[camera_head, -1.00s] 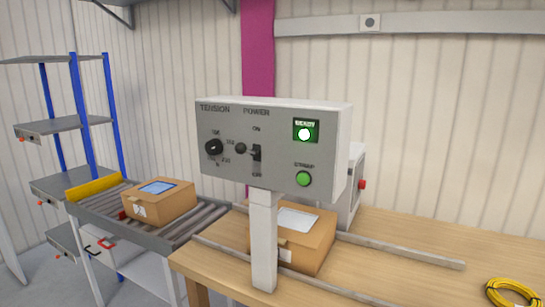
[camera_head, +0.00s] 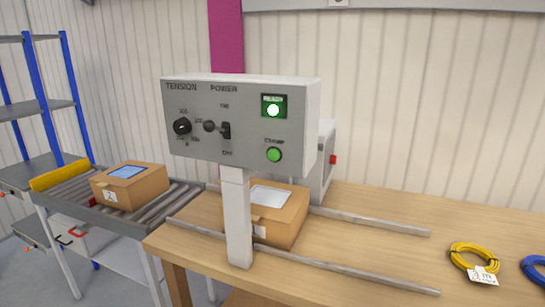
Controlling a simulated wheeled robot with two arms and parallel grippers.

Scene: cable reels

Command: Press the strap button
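The green strap button (camera_head: 274,155) is a round button at the lower right of the grey control box (camera_head: 240,125). The box stands on a white post (camera_head: 237,218) at the front of the wooden table. Above the button, a green READY panel (camera_head: 273,106) shows a bright light. A tension knob (camera_head: 182,126) and a power switch (camera_head: 226,130) are on the left and middle of the panel. Neither of my grippers is in the picture.
A cardboard box (camera_head: 276,222) sits behind the post between two metal rails (camera_head: 345,270). Another box (camera_head: 128,187) is on a roller conveyor (camera_head: 186,200) at left. A yellow cable coil (camera_head: 473,257) and a blue coil (camera_head: 535,268) lie at right. A blue-posted shelf (camera_head: 48,110) stands far left.

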